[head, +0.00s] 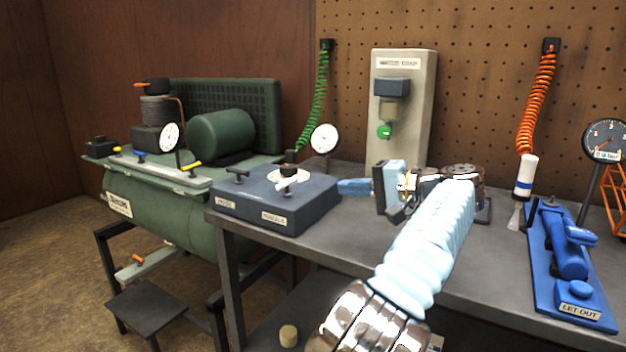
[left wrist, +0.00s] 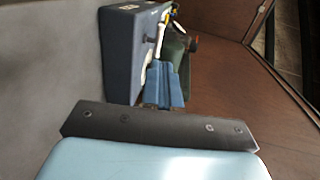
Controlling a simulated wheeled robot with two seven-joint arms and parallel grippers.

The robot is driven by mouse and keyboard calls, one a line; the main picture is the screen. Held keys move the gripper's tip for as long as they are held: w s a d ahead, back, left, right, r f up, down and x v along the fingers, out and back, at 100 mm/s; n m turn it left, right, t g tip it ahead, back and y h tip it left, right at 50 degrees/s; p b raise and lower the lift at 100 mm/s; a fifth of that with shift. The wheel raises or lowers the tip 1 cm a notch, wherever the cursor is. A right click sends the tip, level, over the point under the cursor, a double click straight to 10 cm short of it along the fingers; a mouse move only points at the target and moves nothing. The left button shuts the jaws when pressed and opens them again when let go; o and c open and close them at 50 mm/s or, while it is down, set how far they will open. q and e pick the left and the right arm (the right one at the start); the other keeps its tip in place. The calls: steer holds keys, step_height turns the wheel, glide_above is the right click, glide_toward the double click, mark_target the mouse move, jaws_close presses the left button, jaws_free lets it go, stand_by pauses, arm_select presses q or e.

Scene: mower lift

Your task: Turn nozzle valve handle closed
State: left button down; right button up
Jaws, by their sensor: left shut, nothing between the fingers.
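A dark blue-grey valve box (head: 262,203) sits at the left end of the bench. On top are a white lever handle (head: 287,183) on a round dial and a black T-handle (head: 237,174). The front labels are too small to read surely, so I cannot tell which handle is the nozzle's. My left gripper (head: 342,187) is shut and empty, its blue fingers pointing left, close to the box's right side and apart from both handles. In the left wrist view the shut fingers (left wrist: 165,78) show beside the box (left wrist: 128,55); the white handle (left wrist: 155,48) is partly visible.
A green compressor (head: 165,215) stands left of the bench. Behind the box are a gauge (head: 324,138) and a green coiled hose (head: 315,95). A beige panel (head: 412,125) stands at the back. A blue device (head: 568,260) lies at the right. The bench front is clear.

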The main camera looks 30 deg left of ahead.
mark_target(284, 186)
arm_select(q)
steer(key=x, duration=1.4)
